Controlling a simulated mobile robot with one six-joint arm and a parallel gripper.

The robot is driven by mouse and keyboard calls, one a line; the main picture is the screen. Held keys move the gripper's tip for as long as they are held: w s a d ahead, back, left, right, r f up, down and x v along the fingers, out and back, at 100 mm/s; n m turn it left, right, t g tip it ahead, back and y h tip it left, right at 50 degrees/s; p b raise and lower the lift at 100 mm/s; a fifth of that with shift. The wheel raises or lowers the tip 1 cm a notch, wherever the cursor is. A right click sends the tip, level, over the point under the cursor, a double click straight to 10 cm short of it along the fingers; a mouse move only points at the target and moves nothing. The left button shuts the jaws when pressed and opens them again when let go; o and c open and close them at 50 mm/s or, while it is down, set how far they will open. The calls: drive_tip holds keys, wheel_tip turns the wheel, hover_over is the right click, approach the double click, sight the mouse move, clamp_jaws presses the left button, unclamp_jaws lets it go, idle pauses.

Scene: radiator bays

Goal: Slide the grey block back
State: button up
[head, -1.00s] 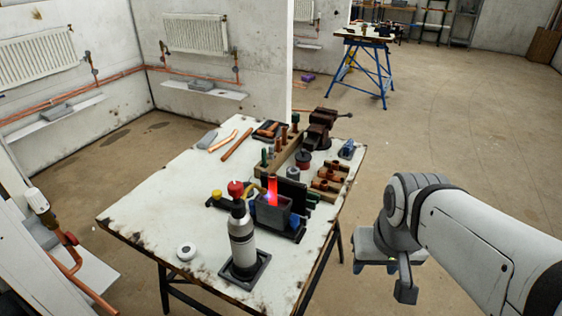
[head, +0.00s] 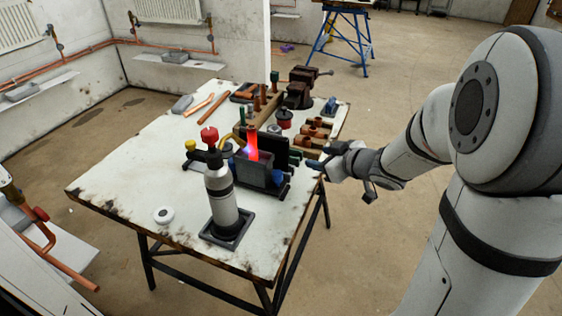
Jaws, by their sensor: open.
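A smaller, lighter grey block (head: 182,104) lies at the back left of the bench, beside copper pipes. I cannot tell which one the task names. My gripper (head: 326,158) is open at the bench's right edge, its fingers pointing left towards the dark box and apart from it. I see nothing between the fingers, though they are small here.
A gas bottle with a red knob (head: 221,192) stands on a dark base in front of the flame. Copper fittings (head: 315,130) and a vice (head: 298,92) are behind my gripper.

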sight(282, 188)
drive_tip(key=s+a+f+n+g+y, duration=0.1)
drive_tip(key=a+y, duration=0.1)
drive_tip(key=s+a+f+n+g+y+b, duration=0.1)
drive_tip(key=s+a+f+g+y, duration=0.1)
drive_tip(key=shift+s+f, duration=0.1)
drive_tip(key=shift+f, duration=0.2)
drive_tip(key=b+x, duration=0.1)
drive_tip(key=x, duration=0.6)
drive_tip(key=shift+a, duration=0.4)
clamp_jaws()
drive_tip(key=shift+y, duration=0.3)
